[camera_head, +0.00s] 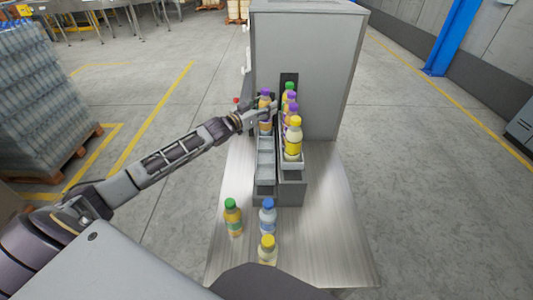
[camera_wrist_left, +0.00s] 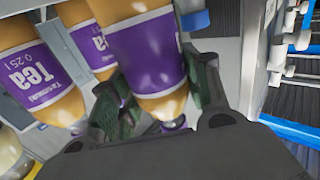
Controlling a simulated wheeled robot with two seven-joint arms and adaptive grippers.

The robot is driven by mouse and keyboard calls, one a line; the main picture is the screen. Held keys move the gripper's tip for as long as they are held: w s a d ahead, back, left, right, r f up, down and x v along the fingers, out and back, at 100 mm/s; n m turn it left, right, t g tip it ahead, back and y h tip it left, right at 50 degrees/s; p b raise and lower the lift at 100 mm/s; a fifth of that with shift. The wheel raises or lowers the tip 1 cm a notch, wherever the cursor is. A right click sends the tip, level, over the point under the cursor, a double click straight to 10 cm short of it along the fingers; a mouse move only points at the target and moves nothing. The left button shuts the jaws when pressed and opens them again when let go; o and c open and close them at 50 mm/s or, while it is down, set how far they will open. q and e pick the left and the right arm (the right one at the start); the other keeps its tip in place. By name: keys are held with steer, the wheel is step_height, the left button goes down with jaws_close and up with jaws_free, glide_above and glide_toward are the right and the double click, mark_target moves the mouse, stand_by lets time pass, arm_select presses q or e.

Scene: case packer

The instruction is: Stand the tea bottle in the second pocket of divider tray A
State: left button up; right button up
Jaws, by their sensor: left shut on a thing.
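My left gripper (camera_head: 262,113) is shut around a tea bottle (camera_head: 264,102) with a purple cap, at the far end of the left-hand grey divider tray (camera_head: 265,158). The bottle looks upright there; whether its base rests in a pocket is hidden. In the left wrist view the gripper's two dark fingers (camera_wrist_left: 160,98) press on both sides of the purple-labelled bottle (camera_wrist_left: 150,50). The nearer pockets of the left-hand tray look empty. Two other tea bottles (camera_wrist_left: 42,75) with purple labels show at the left of that view. My right gripper is not in view.
The right-hand tray (camera_head: 291,164) holds a row with yellow-, purple- and green-capped bottles. A green-capped bottle (camera_head: 233,219), a blue-capped bottle (camera_head: 267,219) and a yellow-capped bottle (camera_head: 267,252) stand on the near table (camera_head: 335,240). A large grey cabinet (camera_head: 310,60) rises behind the trays.

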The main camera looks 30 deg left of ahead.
mark_target(261, 129)
arm_select(q)
steer(key=shift+d+r, duration=0.1)
steer(key=shift+r, duration=0.2)
steer(key=shift+f, duration=0.1)
steer(key=shift+f, duration=3.05)
steer(key=shift+f, duration=0.1)
steer(key=shift+f, duration=1.8)
steer(key=shift+f, duration=0.1)
steer(key=o, duration=1.2)
steer(key=shift+s, duration=0.1)
